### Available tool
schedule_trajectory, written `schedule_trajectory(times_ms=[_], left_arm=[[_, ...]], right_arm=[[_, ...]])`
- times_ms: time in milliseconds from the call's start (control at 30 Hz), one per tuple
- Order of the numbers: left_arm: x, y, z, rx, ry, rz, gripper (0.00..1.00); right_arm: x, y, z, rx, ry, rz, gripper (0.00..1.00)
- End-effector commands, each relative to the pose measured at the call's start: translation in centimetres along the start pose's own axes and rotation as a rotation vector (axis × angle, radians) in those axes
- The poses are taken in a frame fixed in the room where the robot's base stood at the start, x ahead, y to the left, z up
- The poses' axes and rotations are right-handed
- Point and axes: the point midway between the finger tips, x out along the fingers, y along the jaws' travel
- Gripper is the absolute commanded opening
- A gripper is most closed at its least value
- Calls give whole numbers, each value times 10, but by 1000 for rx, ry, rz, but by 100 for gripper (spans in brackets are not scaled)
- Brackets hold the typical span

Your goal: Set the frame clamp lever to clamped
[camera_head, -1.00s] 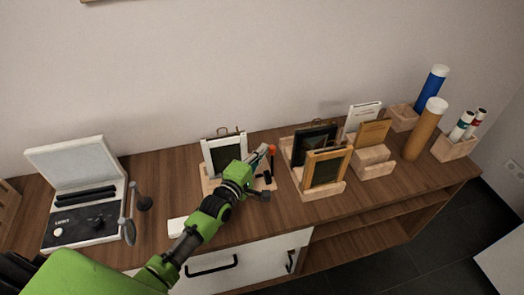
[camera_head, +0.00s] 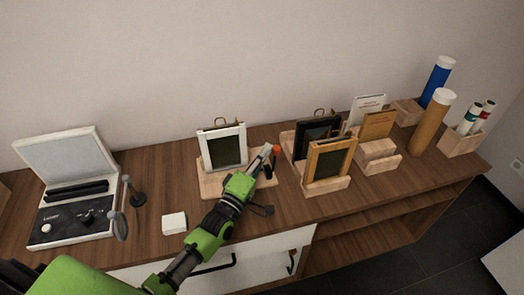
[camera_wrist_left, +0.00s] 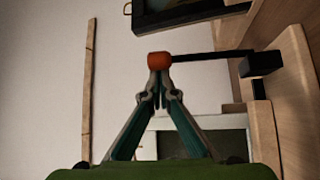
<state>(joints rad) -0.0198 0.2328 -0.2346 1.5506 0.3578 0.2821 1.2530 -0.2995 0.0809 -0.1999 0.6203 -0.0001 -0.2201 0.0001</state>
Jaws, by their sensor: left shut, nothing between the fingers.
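The frame clamp is a wooden base (camera_head: 212,187) holding a white picture frame (camera_head: 241,140) upright. Its lever is black with a red-orange knob (camera_head: 276,149) and stands at the base's right side. In the left wrist view the lever arm (camera_wrist_left: 210,57) runs from a black pivot block to the orange knob (camera_wrist_left: 159,61). My left gripper (camera_head: 266,152) is shut, with its fingertips (camera_wrist_left: 160,78) at the knob and nothing between them. They look touching or nearly so. My right gripper is out of view.
Two framed pictures (camera_head: 329,160) stand in a wooden rack just right of the lever. A card holder (camera_head: 378,148) and poster tubes (camera_head: 432,120) are farther right.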

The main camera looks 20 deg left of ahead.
Motion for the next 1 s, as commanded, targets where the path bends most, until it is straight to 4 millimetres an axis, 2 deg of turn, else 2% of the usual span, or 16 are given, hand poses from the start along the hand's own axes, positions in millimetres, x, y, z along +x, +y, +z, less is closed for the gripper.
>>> schedule_trajectory(times_ms=[33, 200, 600, 1000], left_arm=[[-6, -11, 6, 31, -2, 32, 0], [-18, -8, 18, 141, -3, 143, 0], [-40, -9, 38, 136, -1, 141, 0], [-47, -14, 45, 135, -1, 140, 0]], right_arm=[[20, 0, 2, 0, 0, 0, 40], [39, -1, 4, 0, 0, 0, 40], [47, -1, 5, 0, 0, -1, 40], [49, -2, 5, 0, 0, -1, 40]])
